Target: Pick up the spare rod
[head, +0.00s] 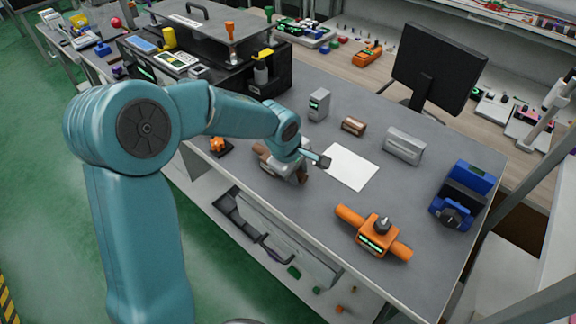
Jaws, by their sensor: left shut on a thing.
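My left arm reaches in from the left, and my left gripper (292,170) is low over the grey bench, left of the white sheet. It is shut on a brown rod-like piece (264,156), which looks like the spare rod. The gripper and wrist hide its middle. I cannot tell whether the piece touches the bench top. A short brown cylinder (353,126) lies apart on the bench, beyond the white sheet. My right gripper is not in view.
The white sheet (352,167) lies right of my gripper. An orange lever fixture (377,236) is near the front edge. A blue fixture (463,195), a grey block (404,145) and a small grey box (319,104) stand around. A dark monitor (438,68) is behind.

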